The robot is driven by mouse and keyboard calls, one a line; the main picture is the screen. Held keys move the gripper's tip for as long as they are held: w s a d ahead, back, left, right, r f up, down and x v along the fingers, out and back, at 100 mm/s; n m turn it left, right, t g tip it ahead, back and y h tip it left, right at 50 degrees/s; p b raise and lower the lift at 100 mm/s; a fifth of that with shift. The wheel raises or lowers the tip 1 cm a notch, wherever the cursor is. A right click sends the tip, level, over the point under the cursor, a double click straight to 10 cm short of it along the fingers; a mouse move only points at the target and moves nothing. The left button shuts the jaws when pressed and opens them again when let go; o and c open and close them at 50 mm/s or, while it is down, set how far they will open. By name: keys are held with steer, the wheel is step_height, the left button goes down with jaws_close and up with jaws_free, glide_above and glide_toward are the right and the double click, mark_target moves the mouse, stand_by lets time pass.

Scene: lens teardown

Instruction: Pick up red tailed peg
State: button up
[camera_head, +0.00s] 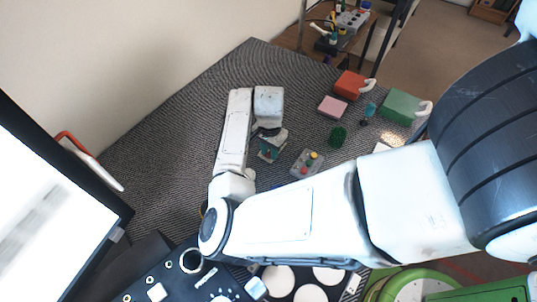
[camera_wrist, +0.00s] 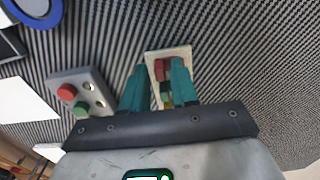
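My gripper (camera_wrist: 158,78) has two teal fingers, spread apart, above a small cream tray (camera_wrist: 185,52) in the wrist view. A red piece (camera_wrist: 160,70), apparently the red tailed peg, lies in the tray and shows between the fingers. Yellow and green bits show lower in the tray, partly hidden by the fingers and gripper body. I cannot see any finger touching the red piece. In the head view my gripper (camera_head: 268,152) points down at the dark mat, and the tray is mostly hidden beneath it.
A grey block (camera_head: 307,163) with red, yellow and green pegs stands right of my gripper; it also shows in the wrist view (camera_wrist: 97,78). A dark green cylinder (camera_head: 338,136), pink block (camera_head: 333,107), red box (camera_head: 349,85) and green box (camera_head: 400,107) stand farther right.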

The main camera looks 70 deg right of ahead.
jaws_close()
steer(key=shift+r, duration=0.1)
